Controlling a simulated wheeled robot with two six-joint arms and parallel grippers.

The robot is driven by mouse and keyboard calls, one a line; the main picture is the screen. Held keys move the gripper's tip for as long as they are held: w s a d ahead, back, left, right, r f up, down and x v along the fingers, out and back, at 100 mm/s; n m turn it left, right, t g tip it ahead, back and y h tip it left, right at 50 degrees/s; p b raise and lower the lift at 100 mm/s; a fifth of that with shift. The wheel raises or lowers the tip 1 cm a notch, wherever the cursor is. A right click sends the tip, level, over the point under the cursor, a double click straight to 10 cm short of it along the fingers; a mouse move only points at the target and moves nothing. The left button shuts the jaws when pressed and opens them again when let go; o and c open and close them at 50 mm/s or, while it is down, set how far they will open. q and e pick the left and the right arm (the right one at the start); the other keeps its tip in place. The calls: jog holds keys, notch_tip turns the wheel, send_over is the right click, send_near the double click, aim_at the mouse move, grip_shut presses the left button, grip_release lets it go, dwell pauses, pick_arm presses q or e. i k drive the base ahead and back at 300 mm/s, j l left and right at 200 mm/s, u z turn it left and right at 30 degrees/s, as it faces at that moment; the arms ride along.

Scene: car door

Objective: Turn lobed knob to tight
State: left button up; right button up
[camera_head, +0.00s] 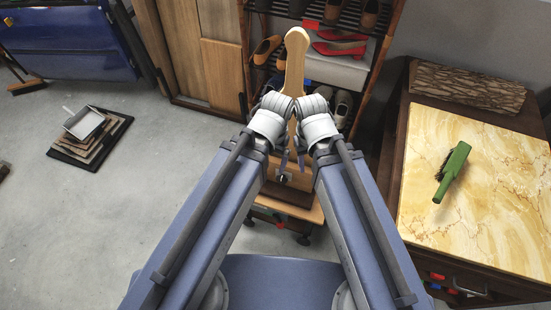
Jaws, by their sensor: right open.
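Between my two arms, a small dark knob-like part (282,178) sits on a pale plate on the front of a brown wooden stand (290,196). It is too small to make out lobes or any tight mark. My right gripper (301,160) is just above and to the right of this part, pointing down, open and seemingly empty. My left gripper (284,160) is just above it, close beside the right one; its fingers are too small and overlapped to tell their opening. I cannot tell whether either gripper touches the part.
A pale wooden upright piece (296,60) rises behind my wrists. A shoe rack (345,70) stands behind. At right, a green object (452,172) lies on a marble-topped cabinet (500,215). Stacked boards (90,140) lie on the open floor at left.

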aim_at(281, 179)
jog(key=k+l+u, duration=0.7)
jog(key=l, duration=0.2)
jog(key=i, duration=0.1)
